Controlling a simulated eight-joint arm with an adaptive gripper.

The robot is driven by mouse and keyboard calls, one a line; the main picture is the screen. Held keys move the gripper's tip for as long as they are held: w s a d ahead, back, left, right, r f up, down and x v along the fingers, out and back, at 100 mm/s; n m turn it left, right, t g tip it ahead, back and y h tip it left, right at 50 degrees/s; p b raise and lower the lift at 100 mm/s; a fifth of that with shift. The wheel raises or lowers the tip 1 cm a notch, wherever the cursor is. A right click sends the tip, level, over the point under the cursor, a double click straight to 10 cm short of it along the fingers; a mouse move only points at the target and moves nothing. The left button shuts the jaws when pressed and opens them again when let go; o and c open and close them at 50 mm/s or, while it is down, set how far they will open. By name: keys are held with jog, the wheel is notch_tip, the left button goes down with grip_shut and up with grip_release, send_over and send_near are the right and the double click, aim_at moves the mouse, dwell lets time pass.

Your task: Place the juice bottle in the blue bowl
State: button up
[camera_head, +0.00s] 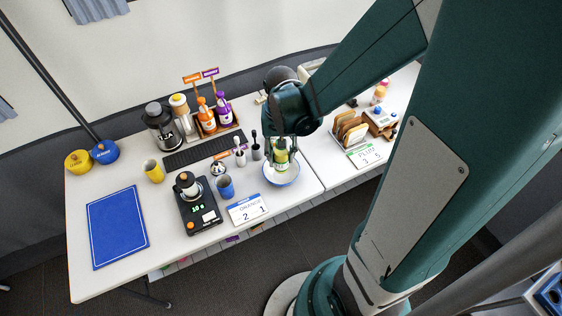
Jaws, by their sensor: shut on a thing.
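The juice bottle (281,157), green and yellowish with a pale label, stands roughly upright below my arm's end. My gripper (281,146) is shut on its upper part, and the arm's end hides the bottle's top. The bowl (292,180), pale inside with a blue rim, sits on the white table directly under the bottle. The bottle's lower end overlaps the bowl's inside; I cannot tell whether it touches the bottom or hangs just above it.
A black scale (200,207), yellow cup (154,171) and bottle rack (213,128) are further left. A toast rack (350,131) stands right. A blue mat (117,228) lies at left.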

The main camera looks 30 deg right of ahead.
aim_at(281, 162)
jog(key=shift+f, duration=0.15)
jog(key=shift+f+b, duration=0.6)
jog(key=shift+f, duration=1.3)
jog(key=shift+f, duration=0.2)
jog(key=o, duration=1.1)
jog(key=shift+r, duration=0.25)
jog(key=shift+r+p, duration=1.5)
jog(key=shift+r, duration=4.45)
jog(key=shift+r, duration=0.1)
